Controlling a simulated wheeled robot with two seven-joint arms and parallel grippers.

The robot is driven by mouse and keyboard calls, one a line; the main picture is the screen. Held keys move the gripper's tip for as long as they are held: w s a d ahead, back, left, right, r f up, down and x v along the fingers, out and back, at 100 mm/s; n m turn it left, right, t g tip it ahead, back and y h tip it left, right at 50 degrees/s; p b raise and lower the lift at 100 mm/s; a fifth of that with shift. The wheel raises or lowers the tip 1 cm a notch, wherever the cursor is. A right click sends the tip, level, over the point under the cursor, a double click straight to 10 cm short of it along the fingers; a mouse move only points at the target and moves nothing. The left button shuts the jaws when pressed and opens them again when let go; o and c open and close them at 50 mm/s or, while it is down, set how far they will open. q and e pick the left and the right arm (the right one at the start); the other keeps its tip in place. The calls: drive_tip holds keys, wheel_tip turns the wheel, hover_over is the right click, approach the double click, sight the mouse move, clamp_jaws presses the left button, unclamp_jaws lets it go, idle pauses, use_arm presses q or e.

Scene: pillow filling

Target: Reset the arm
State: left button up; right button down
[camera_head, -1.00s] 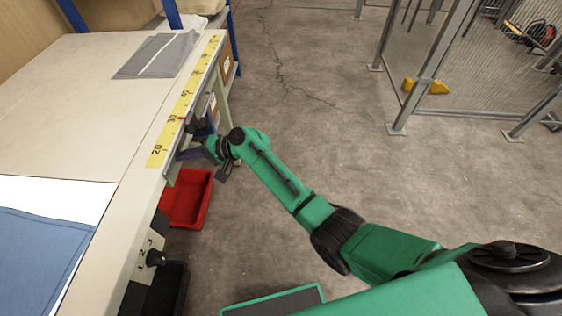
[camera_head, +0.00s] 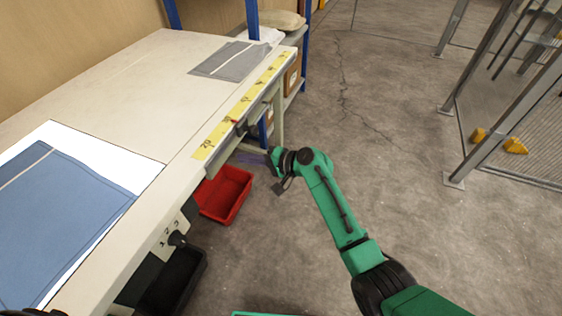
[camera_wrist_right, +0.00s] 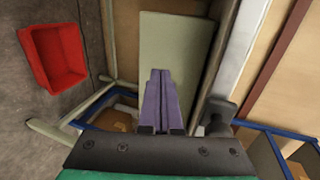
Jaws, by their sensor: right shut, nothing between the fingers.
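My green right arm reaches in from the bottom right in the head view. Its gripper (camera_head: 248,158) has purple fingers and is just off the table's front edge, beside the yellow ruler strip (camera_head: 236,116). In the right wrist view the two purple fingers (camera_wrist_right: 160,76) lie together, shut with nothing between them. My left gripper is not in view.
The table (camera_head: 110,95) carries a blue cloth (camera_head: 62,215) on a white sheet and a grey cloth (camera_head: 228,60). A red bin (camera_head: 226,193) stands below its edge; it also shows in the wrist view (camera_wrist_right: 58,58). Open floor (camera_head: 400,150) lies right.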

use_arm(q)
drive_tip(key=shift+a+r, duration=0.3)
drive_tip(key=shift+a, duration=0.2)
use_arm(e)
drive_tip(key=v, duration=0.7)
drive_tip(key=shift+d, duration=0.3)
